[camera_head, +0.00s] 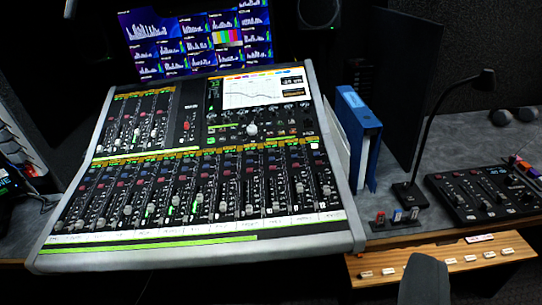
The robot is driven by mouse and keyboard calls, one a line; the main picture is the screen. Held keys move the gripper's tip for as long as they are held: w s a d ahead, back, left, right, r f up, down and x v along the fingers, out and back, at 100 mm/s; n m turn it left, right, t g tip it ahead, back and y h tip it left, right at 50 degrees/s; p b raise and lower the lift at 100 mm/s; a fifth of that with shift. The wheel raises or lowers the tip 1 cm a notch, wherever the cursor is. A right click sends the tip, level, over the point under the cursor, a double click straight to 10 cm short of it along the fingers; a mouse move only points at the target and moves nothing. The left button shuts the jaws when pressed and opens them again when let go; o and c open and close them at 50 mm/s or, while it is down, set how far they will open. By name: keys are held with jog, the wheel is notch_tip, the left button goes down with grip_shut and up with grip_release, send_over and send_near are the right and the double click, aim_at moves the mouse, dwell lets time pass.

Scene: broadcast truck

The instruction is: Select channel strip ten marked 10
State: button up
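The mixing console (353,215) fills the left and middle of the view, with its pale frame tilted a little. Its long lower bank of channel strips (200,195) has faders, small coloured keys and a row of lit displays along the top. A shorter bank of strips (135,120) sits at the upper left of the console. The strip markings are too small to read, so I cannot tell which strip is marked 10. My gripper cannot be made out in this view.
A monitor wall (195,40) stands behind the console. Blue binders (358,135), a desk lamp (418,150) and a small black control panel (480,190) stand to the right. A dark grey rounded shape (425,280), perhaps a chair back, rises before the wooden edge panel (385,275).

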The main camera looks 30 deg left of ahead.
dwell(0.4)
grip_shut()
dwell(1.6)
